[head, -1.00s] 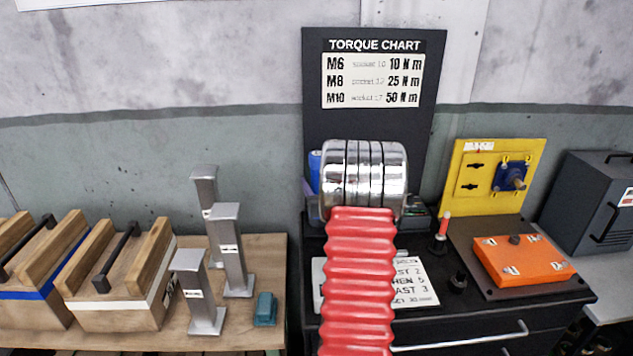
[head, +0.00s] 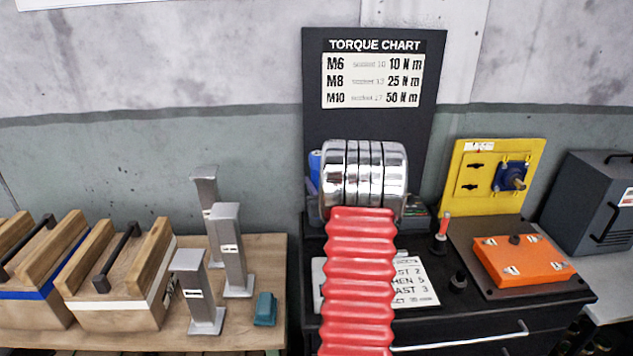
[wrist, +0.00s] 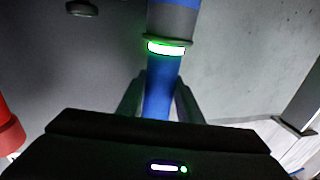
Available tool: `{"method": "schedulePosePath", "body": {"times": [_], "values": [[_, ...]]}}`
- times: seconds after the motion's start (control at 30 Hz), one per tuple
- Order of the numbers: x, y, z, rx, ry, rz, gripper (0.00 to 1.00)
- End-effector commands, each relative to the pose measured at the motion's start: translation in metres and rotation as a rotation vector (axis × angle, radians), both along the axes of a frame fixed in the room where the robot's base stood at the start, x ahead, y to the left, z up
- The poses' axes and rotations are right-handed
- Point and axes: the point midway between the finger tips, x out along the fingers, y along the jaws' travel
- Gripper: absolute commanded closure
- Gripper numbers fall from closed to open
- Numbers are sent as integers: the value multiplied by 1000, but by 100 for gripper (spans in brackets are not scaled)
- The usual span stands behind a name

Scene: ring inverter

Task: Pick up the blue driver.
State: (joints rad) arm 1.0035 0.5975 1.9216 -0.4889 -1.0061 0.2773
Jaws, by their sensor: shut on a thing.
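The blue driver (wrist: 163,75) stands between the two fingers of my gripper (wrist: 158,88) in the wrist view. The fingers are shut on its blue body. In the head view a small blue piece (head: 314,163) shows at the left edge of my arm, likely part of the driver. My arm hides the gripper there.
A black torque chart board (head: 375,125) stands behind my arm. Right of it are a yellow panel (head: 455,180) and an orange plate (head: 520,258). Left are grey posts (head: 232,250) and wooden boxes (head: 120,290). A red cylindrical thing (wrist: 8,130) is at the wrist view's left edge.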

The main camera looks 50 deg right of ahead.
Motion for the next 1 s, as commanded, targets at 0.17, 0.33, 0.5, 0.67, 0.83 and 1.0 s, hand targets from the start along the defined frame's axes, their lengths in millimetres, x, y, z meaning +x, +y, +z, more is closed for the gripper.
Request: {"method": "schedulePosePath", "body": {"times": [0.17, 0.33, 0.5, 0.67, 0.83, 1.0], "values": [[0, -1, 3, -4, -4, 0, 96], [0, -1, 3, -4, -4, -1, 100], [0, -1, 6, -4, -4, -1, 100], [0, -1, 18, -6, -6, 0, 100], [0, -1, 40, -8, -6, 0, 100], [0, 0, 74, -9, -6, 0, 100]]}}
